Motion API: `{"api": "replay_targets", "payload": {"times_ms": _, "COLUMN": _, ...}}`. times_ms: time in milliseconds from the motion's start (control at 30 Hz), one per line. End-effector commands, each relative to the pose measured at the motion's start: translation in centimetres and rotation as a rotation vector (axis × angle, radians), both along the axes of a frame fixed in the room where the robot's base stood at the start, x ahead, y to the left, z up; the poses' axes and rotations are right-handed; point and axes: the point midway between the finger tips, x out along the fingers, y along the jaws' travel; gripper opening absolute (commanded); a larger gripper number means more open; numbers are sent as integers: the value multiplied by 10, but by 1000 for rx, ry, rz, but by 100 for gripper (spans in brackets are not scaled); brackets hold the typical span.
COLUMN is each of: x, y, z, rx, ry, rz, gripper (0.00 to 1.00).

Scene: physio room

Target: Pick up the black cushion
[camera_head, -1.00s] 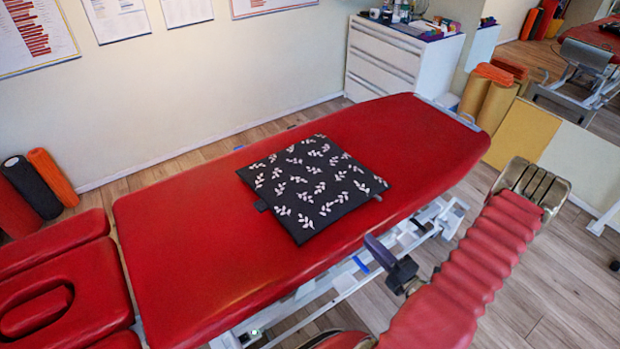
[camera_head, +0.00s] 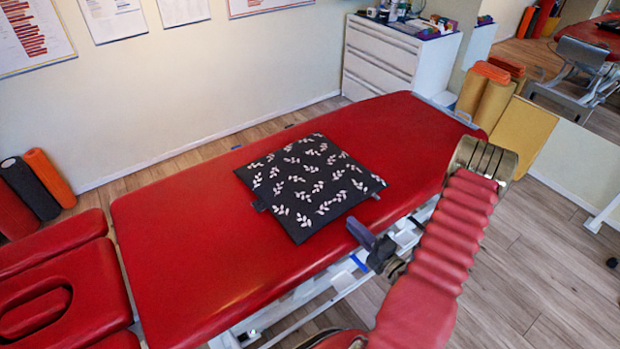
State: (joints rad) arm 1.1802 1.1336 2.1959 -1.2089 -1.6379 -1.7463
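The black cushion (camera_head: 310,186) is square and flat with white leaf sprigs. It lies on the red treatment table (camera_head: 200,260), near the middle, with small dark tabs at its corners. My gripper (camera_head: 361,232) shows as a blue-purple finger piece on a dark mount, just to the lower right of the cushion at the table's near edge. A small gap shows between it and the cushion in the picture. Its height above the table is hard to judge. My red-sleeved arm hides part of the wrist, and the finger opening cannot be made out.
Red padded sections (camera_head: 50,300) adjoin the table at the left. A white drawer cabinet (camera_head: 400,65) with small items on top stands behind. Foam rollers (camera_head: 48,175) stand by the wall at the left. The table around the cushion is clear.

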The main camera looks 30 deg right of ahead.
Motion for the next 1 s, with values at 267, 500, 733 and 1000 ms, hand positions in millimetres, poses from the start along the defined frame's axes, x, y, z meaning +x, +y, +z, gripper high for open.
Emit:
{"api": "replay_targets", "payload": {"times_ms": 267, "x": 14, "y": 1, "z": 0, "rx": 0, "ry": 0, "rz": 1, "gripper": 16}}
{"api": "replay_targets", "payload": {"times_ms": 500, "x": 15, "y": 1, "z": 0, "rx": 0, "ry": 0, "rz": 1, "gripper": 16}}
{"api": "replay_targets", "payload": {"times_ms": 733, "x": 30, "y": 0, "z": 0, "rx": -2, "ry": -1, "rz": 5, "gripper": 16}}
{"api": "replay_targets", "payload": {"times_ms": 1000, "x": 61, "y": -2, "z": 0, "rx": -1, "ry": 0, "rz": 5, "gripper": 16}}
